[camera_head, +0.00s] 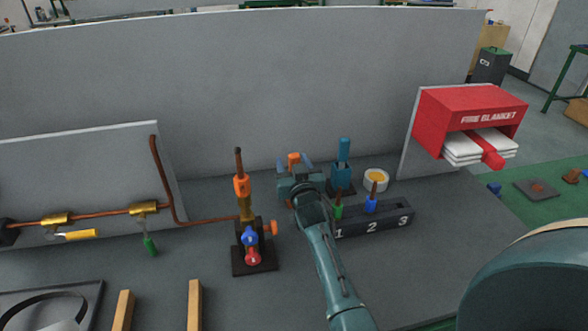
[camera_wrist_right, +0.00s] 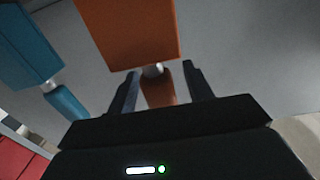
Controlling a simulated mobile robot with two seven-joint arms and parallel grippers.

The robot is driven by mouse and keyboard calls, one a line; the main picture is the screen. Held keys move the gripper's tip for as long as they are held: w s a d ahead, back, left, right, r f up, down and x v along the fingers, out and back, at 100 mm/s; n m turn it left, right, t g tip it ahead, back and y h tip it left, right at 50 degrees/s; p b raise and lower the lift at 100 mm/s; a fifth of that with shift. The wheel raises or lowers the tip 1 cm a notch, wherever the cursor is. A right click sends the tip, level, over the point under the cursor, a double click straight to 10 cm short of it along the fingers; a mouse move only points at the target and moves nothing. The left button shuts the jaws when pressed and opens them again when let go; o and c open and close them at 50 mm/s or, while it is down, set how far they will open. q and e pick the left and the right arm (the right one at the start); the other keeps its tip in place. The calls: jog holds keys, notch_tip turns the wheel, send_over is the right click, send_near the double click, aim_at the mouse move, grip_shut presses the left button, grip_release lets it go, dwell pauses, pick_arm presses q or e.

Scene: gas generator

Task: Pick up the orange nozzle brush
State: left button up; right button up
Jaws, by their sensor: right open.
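The orange item that I take for the nozzle brush (camera_wrist_right: 130,30) fills the upper middle of the right wrist view as an orange block. A silvery collar and a rounded orange-brown end stand out from it. In the head view only a small orange part (camera_head: 293,159) shows at my right gripper (camera_head: 296,166); the gripper hides the rest. In the wrist view the right gripper (camera_wrist_right: 164,90) is open. The rounded end lies between its two dark fingers, with gaps at both sides. My left gripper is not in view.
A teal tool (camera_head: 342,165) stands close to the right of the gripper. Behind my right arm is a dark block (camera_head: 371,224) numbered 1 to 3, holding green and blue pieces. An orange-topped torch-like stand (camera_head: 245,200) is left. A grey upright panel (camera_head: 240,90) lies behind.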

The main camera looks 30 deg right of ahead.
jog(key=shift+w, duration=0.15)
jog(key=shift+s+r, duration=0.15)
jog(key=shift+s, duration=0.05)
jog(key=shift+c, duration=0.3)
jog(key=c, duration=1)
